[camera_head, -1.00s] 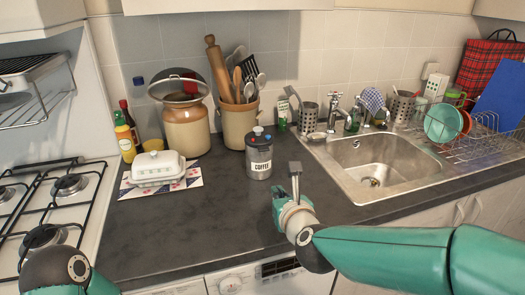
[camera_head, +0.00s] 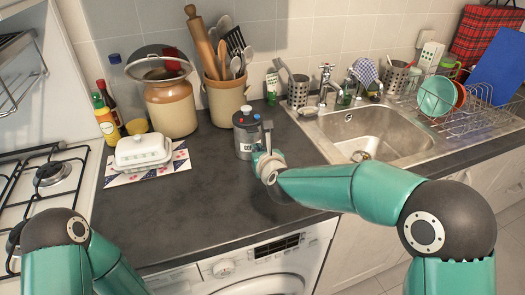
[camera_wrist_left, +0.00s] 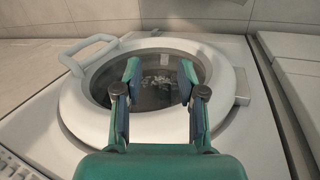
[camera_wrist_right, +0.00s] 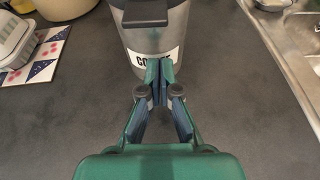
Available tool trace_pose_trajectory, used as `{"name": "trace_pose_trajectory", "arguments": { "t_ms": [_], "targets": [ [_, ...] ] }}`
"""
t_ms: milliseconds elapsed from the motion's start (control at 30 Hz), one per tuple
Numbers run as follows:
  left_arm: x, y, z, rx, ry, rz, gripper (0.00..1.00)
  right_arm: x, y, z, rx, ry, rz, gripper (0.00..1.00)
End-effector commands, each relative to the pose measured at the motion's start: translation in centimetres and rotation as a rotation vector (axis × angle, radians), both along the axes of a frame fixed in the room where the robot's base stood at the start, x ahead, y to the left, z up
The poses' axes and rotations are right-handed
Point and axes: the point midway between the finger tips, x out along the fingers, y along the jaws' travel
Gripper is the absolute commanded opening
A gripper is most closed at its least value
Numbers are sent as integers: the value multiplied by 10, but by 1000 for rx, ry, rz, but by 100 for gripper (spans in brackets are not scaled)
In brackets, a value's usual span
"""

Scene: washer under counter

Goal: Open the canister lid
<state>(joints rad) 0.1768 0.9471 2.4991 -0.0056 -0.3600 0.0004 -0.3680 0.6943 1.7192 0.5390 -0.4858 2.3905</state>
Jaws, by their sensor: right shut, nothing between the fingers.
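The metal coffee canister (camera_head: 247,136) stands upright on the dark counter, its top carrying small red and blue spots. The right wrist view shows its silver body (camera_wrist_right: 150,42), the label partly covered by my fingers, and a dark tab or handle (camera_wrist_right: 145,12) at its upper front. Its full lid is cut off there. My right gripper (camera_head: 257,151) is at the canister's front right, its fingertips (camera_wrist_right: 161,72) shut and empty before the label; I cannot tell whether they touch it. My left gripper (camera_wrist_left: 160,72) is open and empty, over a round white door or rim (camera_wrist_left: 222,110).
A stoneware jar (camera_head: 171,108) with a tilted lid and a utensil crock (camera_head: 227,100) stand behind. A white butter dish (camera_head: 143,150) is at left, the sink (camera_head: 365,130) at right. The counter front between the dish and the canister is clear.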

Motion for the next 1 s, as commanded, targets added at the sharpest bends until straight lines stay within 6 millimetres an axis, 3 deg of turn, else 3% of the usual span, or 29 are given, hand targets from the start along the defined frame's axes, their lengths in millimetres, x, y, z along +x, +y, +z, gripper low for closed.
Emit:
{"name": "trace_pose_trajectory", "arguments": {
  "t_ms": [33, 200, 733, 1000],
  "targets": [
    [0, 0, 14, 0, -1, 0, 40, 0, 0, 21, 3, -9, -1, 0],
    [0, 0, 23, 0, -1, 0, 40, -1, 0, 35, 2, -8, 1, 0],
    [0, 0, 25, 0, -1, 0, 40, -1, 0, 38, 2, -6, 1, 0],
    [0, 0, 35, 0, -1, 0, 40, -1, -7, 45, -5, 27, -11, 0]
  ]
}}
